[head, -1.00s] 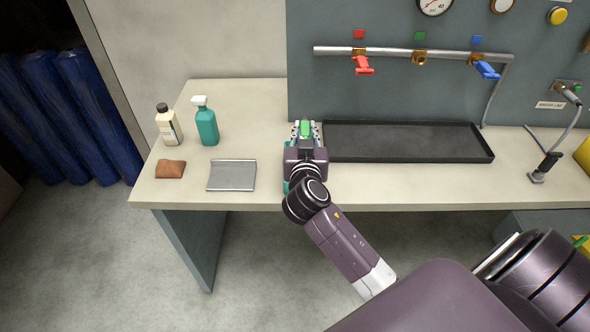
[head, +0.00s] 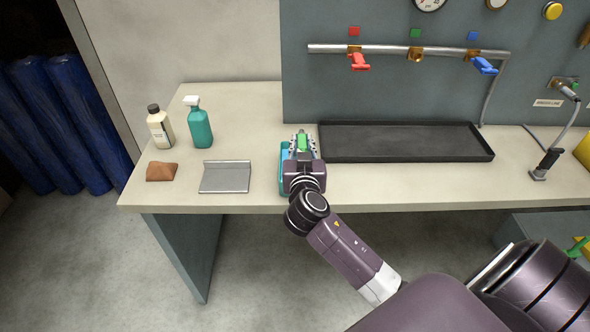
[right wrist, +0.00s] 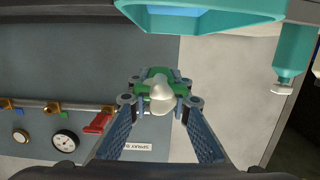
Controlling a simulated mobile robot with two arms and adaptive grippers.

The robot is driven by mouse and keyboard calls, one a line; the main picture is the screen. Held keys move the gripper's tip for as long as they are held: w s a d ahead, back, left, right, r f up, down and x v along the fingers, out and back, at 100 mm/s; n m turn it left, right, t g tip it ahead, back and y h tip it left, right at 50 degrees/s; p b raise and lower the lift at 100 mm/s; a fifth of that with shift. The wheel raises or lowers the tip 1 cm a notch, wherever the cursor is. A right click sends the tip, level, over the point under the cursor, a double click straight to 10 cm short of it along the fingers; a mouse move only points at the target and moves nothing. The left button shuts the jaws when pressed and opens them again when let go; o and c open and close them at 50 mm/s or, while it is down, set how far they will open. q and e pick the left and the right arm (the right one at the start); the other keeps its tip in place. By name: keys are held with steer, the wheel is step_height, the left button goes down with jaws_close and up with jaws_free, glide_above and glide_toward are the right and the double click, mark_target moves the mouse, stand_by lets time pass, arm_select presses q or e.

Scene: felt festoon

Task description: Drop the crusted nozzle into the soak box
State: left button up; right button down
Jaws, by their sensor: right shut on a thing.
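My right gripper (head: 302,140) is shut on the crusted nozzle (head: 302,143), a green piece. In the right wrist view, the nozzle (right wrist: 160,78) sits between the fingertips, with a whitish, lumpy crust on it. The soak box (head: 284,175) is a teal open box on the worktop, partly hidden under and behind my right gripper. Light blue shows inside it. In the right wrist view the soak box (right wrist: 200,22) shows at the top edge, apart from the nozzle. My left gripper is out of view.
A black tray (head: 405,155) lies right of the gripper, below a pipe with red and blue valves (head: 358,62).

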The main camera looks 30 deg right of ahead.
steer(key=c, duration=1.7)
jaws_free()
steer(key=shift+s+a, duration=0.3)
steer(key=shift+s, duration=0.15)
steer(key=v, duration=1.1)
